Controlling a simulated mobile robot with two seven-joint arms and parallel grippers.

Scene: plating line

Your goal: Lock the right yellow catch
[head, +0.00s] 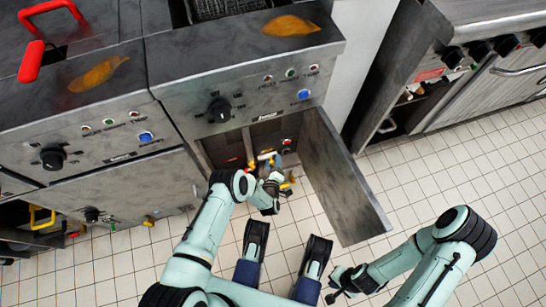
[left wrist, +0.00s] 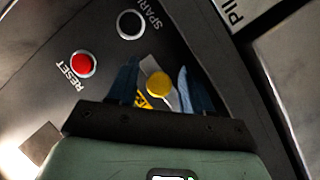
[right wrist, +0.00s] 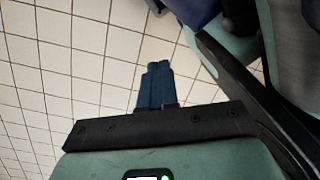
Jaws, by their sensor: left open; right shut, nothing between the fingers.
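The right yellow catch shows in the left wrist view as a round yellow knob (left wrist: 158,84) on a dark panel. A pale grey part shows beside it and a yellow patch lies just below left. My left gripper (left wrist: 157,82) is open, with one dark blue finger on each side of the knob; I cannot tell if they touch it. In the head view my left gripper (head: 274,172) is at the mouth of the open cabinet and partly hides its yellow parts. My right gripper (right wrist: 157,84) is shut and empty over the tiled floor, away from the cabinet.
A red reset button (left wrist: 82,65) and a black spark button (left wrist: 131,25) sit near the knob. The open cabinet door (head: 343,180) stands right of my left gripper. Fryer fronts (head: 95,145) continue to the left. The tiled floor (head: 440,165) at right is clear.

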